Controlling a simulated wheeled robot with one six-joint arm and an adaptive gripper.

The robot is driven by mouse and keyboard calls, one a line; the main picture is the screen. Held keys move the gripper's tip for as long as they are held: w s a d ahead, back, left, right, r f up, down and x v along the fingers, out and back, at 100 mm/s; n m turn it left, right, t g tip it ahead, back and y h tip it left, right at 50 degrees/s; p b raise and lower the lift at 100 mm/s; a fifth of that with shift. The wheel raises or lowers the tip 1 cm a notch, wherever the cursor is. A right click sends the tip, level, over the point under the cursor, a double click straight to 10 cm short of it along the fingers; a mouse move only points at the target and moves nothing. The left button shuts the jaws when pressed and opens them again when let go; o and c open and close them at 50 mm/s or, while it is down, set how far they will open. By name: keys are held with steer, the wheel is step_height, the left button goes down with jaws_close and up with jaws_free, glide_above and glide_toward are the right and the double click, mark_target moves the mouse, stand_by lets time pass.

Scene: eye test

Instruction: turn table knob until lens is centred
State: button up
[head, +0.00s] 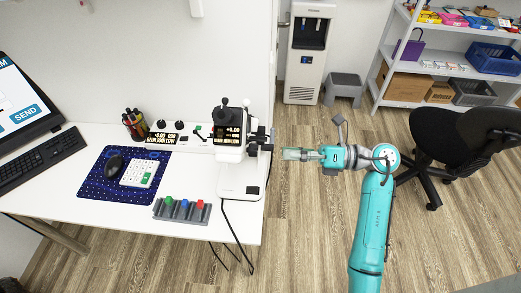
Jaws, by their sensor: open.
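A white instrument with black knobs and a small dark display (228,134) stands near the table's right edge. Black knobs (267,147) stick out at its right side. Its display shows yellow text that is too small to read surely. I cannot tell which knob is the table knob, and I cannot make out the lens. My gripper (287,154) is open, pointing left, just right of the side knobs with a small gap. Nothing shows between its fingers.
The white table (100,207) holds a second display (162,139) with black knobs, a pen cup (133,124), a blue mat (98,185) with mouse and calculator, and a grey rack (182,210) with coloured knobs. A black cable hangs at the front edge. A black chair (488,135) stands right of my arm.

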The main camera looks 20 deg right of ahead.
mark_target(252, 150)
steer(key=x, duration=0.7)
steer(key=shift+w+a, duration=0.2)
steer(key=shift+a, duration=0.1)
